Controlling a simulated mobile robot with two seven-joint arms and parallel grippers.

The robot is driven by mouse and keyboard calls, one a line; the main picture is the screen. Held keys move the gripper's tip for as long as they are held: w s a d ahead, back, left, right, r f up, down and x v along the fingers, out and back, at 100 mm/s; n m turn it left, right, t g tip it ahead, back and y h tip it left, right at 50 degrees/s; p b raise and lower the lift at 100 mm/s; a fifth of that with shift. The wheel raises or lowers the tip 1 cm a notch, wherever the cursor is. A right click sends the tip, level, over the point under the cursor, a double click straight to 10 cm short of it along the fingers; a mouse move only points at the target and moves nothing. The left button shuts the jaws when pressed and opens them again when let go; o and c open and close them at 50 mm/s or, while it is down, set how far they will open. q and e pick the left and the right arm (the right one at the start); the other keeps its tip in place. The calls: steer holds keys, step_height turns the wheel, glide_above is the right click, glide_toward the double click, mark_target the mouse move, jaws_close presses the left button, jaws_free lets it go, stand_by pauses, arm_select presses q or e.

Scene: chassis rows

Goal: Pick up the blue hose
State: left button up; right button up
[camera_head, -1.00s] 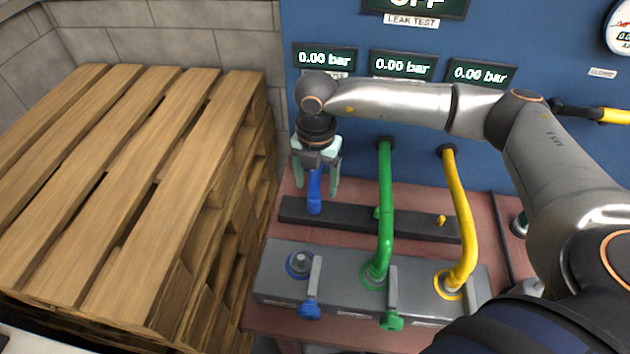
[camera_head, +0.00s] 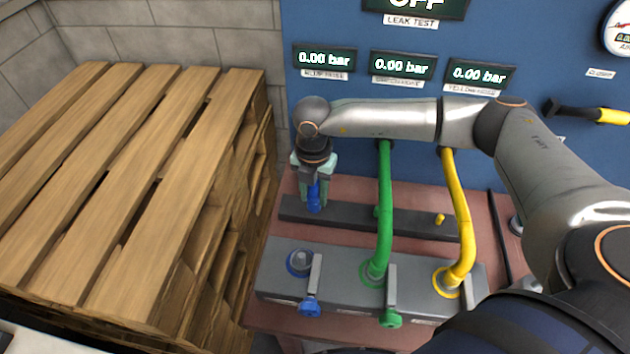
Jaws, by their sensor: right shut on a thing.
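The blue hose (camera_head: 313,205) shows as a short blue end at the left of the dark rail. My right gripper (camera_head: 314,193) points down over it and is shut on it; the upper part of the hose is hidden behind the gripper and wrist. The blue-ringed port (camera_head: 300,262) on the grey block is empty. A blue valve handle (camera_head: 310,306) is at the front of the block below that port. My left gripper is not in view.
The green hose (camera_head: 384,215) and the yellow hose (camera_head: 460,215) run from the blue panel (camera_head: 560,140) to ports on the grey block (camera_head: 337,285), right of my gripper. The dark rail (camera_head: 345,218) lies behind the block. Stacked wooden pallets (camera_head: 130,180) fill the left side.

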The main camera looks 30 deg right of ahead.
jaws_close()
steer(key=shift+r, duration=0.15)
steer(key=shift+r, duration=0.6)
steer(key=s+a+r+b, duration=0.2)
steer(key=s+a+r, duration=0.2)
steer(key=s+r, duration=0.7)
steer(key=shift+s+r+b, duration=0.3)
steer(key=shift+s+b, duration=0.05)
steer(key=shift+s, duration=0.85)
